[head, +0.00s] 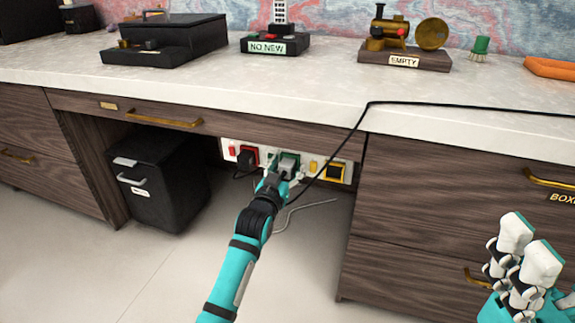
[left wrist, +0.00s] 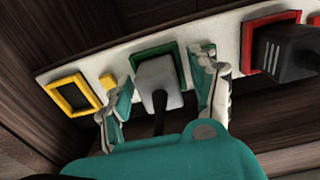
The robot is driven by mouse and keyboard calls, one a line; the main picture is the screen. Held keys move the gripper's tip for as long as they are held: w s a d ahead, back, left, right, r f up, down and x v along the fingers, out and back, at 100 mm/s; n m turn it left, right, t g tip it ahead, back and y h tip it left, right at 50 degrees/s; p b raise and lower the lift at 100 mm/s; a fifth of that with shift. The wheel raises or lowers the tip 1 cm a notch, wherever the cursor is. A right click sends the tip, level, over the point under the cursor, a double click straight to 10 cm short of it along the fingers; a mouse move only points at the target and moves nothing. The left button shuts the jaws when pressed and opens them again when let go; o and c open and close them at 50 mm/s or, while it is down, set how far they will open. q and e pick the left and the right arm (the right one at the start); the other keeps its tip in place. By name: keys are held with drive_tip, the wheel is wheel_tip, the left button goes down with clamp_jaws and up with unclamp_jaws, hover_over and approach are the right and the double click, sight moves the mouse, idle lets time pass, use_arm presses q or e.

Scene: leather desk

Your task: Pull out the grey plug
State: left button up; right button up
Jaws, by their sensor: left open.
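The grey plug (left wrist: 159,82) sits in the green-framed socket (left wrist: 139,53) in the middle of a white power strip. Its dark cord runs toward the camera. My left gripper (left wrist: 163,92) is open, with one finger on each side of the plug; gaps show between the fingers and the plug. In the head view the left gripper (head: 279,180) reaches under the desk and partly covers the grey plug (head: 287,166). My right gripper (head: 527,250) is at the lower right, away from the sockets; its opening is unclear.
A black plug (left wrist: 286,49) sits in the red-framed socket beside the green one. The yellow-framed socket (left wrist: 73,94) holds no plug. A black cable (head: 345,142) hangs from the desktop close to the left gripper. A black bin (head: 157,185) stands left; drawers (head: 440,190) are right.

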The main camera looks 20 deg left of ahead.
use_arm(q)
drive_tip(key=c, duration=1.2)
drive_tip(key=o, duration=1.5)
drive_tip(key=s, duration=1.2)
drive_tip(key=shift+a, duration=0.2)
